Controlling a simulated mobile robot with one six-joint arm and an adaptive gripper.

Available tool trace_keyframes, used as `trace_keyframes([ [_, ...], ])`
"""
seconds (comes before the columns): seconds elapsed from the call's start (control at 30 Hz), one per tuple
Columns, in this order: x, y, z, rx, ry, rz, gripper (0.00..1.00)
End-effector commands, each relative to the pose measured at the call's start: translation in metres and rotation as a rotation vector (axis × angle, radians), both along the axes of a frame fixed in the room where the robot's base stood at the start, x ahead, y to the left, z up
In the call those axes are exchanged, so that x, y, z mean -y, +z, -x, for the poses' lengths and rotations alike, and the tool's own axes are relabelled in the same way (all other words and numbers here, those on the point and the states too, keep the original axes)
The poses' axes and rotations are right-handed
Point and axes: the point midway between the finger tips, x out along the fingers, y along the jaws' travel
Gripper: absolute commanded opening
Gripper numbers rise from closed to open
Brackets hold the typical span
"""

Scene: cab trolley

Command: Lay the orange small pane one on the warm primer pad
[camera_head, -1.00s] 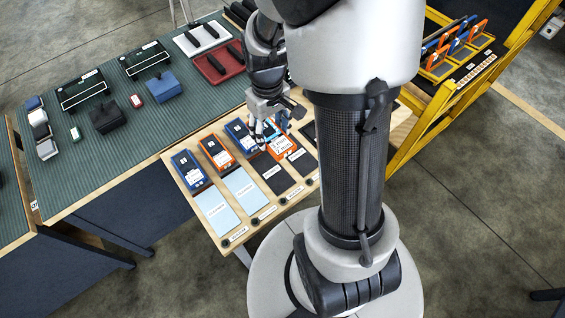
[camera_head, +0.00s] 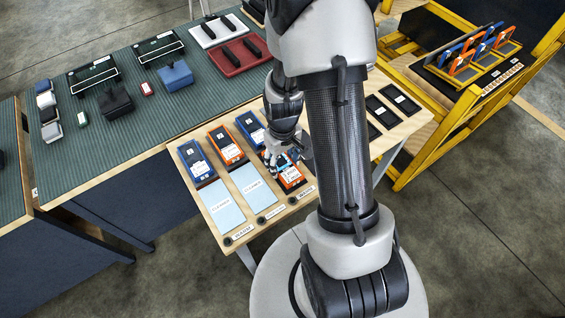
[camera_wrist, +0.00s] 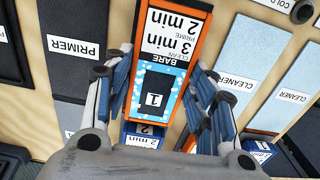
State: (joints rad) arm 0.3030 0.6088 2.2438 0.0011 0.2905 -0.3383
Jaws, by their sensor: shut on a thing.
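My gripper (camera_head: 283,160) is shut on an orange-framed small pane (camera_head: 291,178). In the wrist view the gripper's fingers (camera_wrist: 165,105) close on both sides of this pane (camera_wrist: 172,35), which is labelled "BARE", "CLEAN 3 min, PRIME 2 min" and "1". The pane is over the pad board, in the column right of the two light blue cleaner pads. A dark primer pad (camera_wrist: 75,62) shows left of the pane in the wrist view. I cannot read whether it is the warm one. Whether the pane touches anything below cannot be told.
Light blue cleaner pads (camera_head: 220,207) (camera_head: 252,185) lie on the wooden board. A blue pane (camera_head: 195,162), an orange pane (camera_head: 227,147) and another blue pane (camera_head: 251,127) stand behind them. A yellow trolley (camera_head: 440,100) with racked panes is at the right.

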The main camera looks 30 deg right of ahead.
Motion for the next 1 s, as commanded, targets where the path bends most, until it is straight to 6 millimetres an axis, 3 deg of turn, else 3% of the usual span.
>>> trace_keyframes([
  [0.37, 0.0003, -0.0055, -0.0008, 0.003, 0.0, 0.001, 0.17],
  [0.4, 0.0002, -0.0061, -0.0007, 0.002, 0.0, 0.001, 0.52],
  [0.7, 0.0002, -0.005, -0.0006, 0.002, 0.0, 0.001, 0.71],
  [1.0, 0.0002, -0.0043, -0.0006, 0.002, 0.0, 0.001, 0.71],
])
